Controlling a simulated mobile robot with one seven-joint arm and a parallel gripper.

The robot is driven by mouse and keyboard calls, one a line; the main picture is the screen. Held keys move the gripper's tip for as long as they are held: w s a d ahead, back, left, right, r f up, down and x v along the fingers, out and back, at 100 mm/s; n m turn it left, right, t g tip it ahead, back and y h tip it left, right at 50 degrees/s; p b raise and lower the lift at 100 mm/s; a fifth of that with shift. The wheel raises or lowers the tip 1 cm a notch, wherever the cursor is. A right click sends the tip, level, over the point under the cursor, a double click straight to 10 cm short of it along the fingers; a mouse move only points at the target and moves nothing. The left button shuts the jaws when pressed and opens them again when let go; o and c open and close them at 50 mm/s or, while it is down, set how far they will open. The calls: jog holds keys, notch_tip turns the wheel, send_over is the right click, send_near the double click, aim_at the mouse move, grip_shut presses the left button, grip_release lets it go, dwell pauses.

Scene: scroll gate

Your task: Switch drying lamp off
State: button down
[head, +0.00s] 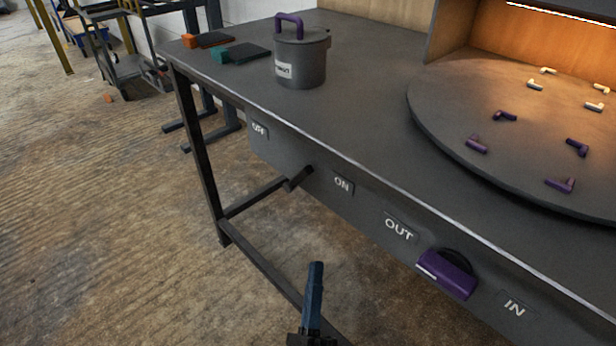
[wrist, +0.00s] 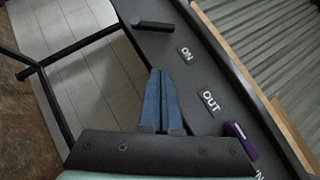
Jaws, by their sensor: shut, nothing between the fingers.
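The drying lamp (head: 560,10) is a bright strip at the top right, and an orange glow lights the panel below it. A dark lever (head: 298,179) sticks out of the bench's front panel between the OFF label (head: 259,130) and the ON label (head: 343,184), closer to ON. In the wrist view the lever (wrist: 153,26) lies ahead of my fingers, beside the ON label (wrist: 186,54). My gripper (head: 316,266) has blue fingers, shut and empty, in front of the panel and below the lever in the picture. The fingers (wrist: 161,73) do not touch the lever.
A purple handle (head: 447,275) sits between the OUT label (head: 399,229) and the IN label (head: 514,308). A grey lidded pot (head: 300,65) and a round turntable (head: 440,110) with several small pieces stand on the bench. A dark frame leg (head: 200,150) is at the left.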

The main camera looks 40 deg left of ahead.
jog(key=b, duration=0.2)
send_near(310, 176)
jog(key=w, duration=0.4)
jog(key=shift+w+d+f, duration=0.1)
jog(key=shift+f, duration=0.2)
jog(key=shift+w+a+r+b, duration=0.15)
jog(key=shift+a+r+b, duration=0.2)
jog(key=shift+a, duration=0.2)
jog(key=shift+w+a+r+b, duration=0.1)
jog(key=shift+a+r+b, duration=0.25)
jog(key=shift+a, duration=0.2)
jog(key=shift+a+r, duration=0.55)
jog(key=shift+a, duration=0.1)
jog(key=shift+r+p, duration=0.2)
jog(key=shift+p, duration=0.25)
jog(key=shift+n+p, duration=0.4)
jog(key=shift+p, duration=0.35)
